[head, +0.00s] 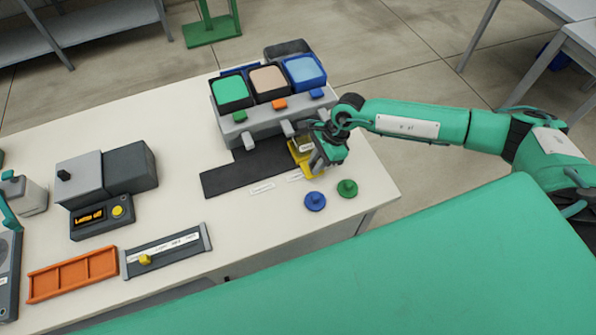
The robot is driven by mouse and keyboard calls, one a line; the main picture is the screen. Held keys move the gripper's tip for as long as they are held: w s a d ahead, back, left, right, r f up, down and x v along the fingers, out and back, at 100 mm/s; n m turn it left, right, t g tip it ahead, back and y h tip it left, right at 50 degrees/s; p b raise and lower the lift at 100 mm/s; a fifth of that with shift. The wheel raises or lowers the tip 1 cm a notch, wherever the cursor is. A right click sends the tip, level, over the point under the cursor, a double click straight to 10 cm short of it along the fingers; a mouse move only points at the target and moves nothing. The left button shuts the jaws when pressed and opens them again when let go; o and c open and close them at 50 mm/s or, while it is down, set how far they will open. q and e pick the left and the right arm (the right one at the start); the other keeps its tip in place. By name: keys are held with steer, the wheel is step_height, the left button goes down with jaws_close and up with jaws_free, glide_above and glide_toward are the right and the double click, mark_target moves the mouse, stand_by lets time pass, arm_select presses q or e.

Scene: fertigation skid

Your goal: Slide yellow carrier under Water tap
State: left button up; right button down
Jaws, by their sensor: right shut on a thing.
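The yellow carrier (294,151) is at the right end of a dark flat track (238,177) on the white table, in front of the dispenser. My right gripper (314,158) is shut on the carrier, reaching in from the right and hiding much of it. The dispenser (232,132) has a green, a tan and a blue-topped tank (305,71) with grey spouts below. The carrier is near the right-hand spouts; my gripper hides whether it is exactly under one. The tap labels are too small to read. My left gripper is not in view.
A blue knob (315,201) and a green knob (347,188) stand close in front of my right gripper. A grey device with a lit display (90,217), an orange tray (72,275) and a slider panel (166,252) lie further left. The track's left part is clear.

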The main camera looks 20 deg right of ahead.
steer(key=d+b, duration=0.2)
steer(key=d, duration=0.5)
steer(key=shift+w+f, duration=0.1)
steer(key=shift+d, duration=0.1)
steer(key=shift+w, duration=0.1)
steer(key=c, duration=1.3)
jaws_free()
steer(key=shift+d, duration=0.2)
steer(key=shift+r, duration=0.2)
steer(key=shift+d+r+b, duration=0.1)
steer(key=shift+r+b, duration=0.25)
steer(key=shift+b+v, duration=1.35)
steer(key=shift+v, duration=5.1)
